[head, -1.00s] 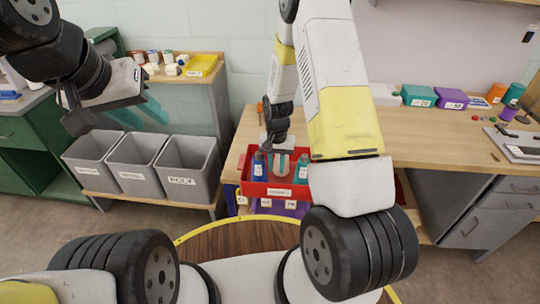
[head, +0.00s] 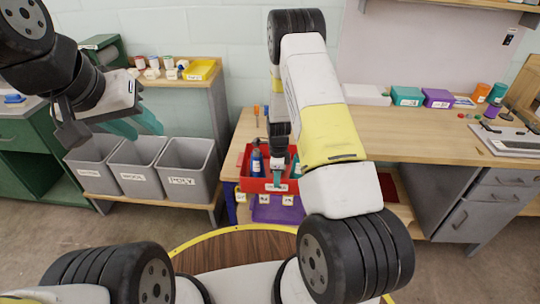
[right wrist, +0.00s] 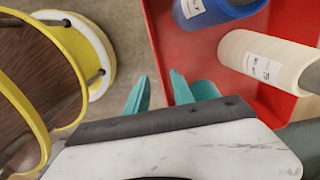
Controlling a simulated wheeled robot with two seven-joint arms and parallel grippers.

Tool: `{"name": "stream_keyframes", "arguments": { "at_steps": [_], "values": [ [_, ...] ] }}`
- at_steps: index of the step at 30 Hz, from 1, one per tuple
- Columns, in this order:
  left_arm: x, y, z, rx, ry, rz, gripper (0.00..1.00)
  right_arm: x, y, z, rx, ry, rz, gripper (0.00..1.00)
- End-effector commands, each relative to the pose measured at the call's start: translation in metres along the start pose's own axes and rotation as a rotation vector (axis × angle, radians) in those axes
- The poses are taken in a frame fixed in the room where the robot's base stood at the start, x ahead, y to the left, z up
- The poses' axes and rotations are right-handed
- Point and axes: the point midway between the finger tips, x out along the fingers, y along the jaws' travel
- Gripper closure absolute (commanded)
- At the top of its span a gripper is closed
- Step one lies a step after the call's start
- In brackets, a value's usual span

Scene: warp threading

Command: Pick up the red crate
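The red crate (head: 254,184) sits on the low wooden shelf in the middle of the head view, with a label on its front wall. It holds a blue spool (head: 257,163) and other spools partly hidden by my arm; a cream spool (right wrist: 265,60) shows in the right wrist view. My right gripper (head: 277,178) is at the crate's front wall, teal fingers pointing down. In the right wrist view its fingers are apart, one over the crate's red edge (right wrist: 160,25) and one outside it. I cannot tell whether they touch. My left gripper (head: 135,126) is open and empty in the air at left.
A purple crate (head: 277,211) stands below the red one. Grey bins (head: 188,168) stand to the left. The workbench (head: 420,135) on the right holds teal and purple boxes. A round yellow-rimmed wooden top (head: 240,247) lies in front.

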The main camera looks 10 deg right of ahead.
Motion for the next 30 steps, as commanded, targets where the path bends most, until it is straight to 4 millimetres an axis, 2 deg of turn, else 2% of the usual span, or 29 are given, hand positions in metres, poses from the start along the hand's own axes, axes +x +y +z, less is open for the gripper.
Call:
{"name": "stream_keyframes", "arguments": {
  "at_steps": [7,11,17,21,22,30],
  "values": [
    [0.000,0.000,0.000,0.000,0.000,0.000,0.64,0.037,-0.002,0.000,0.000,0.001,0.003,0.71],
    [0.000,0.000,0.000,0.000,0.000,0.000,0.64,0.045,-0.003,0.001,-0.001,0.000,0.000,0.71],
    [0.000,0.000,0.000,0.000,0.000,0.000,0.64,0.045,-0.003,0.001,-0.001,0.000,0.000,0.71],
    [0.000,0.000,0.000,0.000,0.000,0.000,0.64,0.045,-0.003,0.001,-0.001,0.000,0.000,0.96],
    [0.000,0.000,0.000,0.000,0.000,0.000,0.64,0.045,-0.003,0.001,-0.001,0.000,0.000,1.00],
    [0.000,0.000,0.000,0.000,0.000,0.000,0.64,0.044,-0.003,0.001,-0.001,0.000,0.000,1.00]
  ]
}}
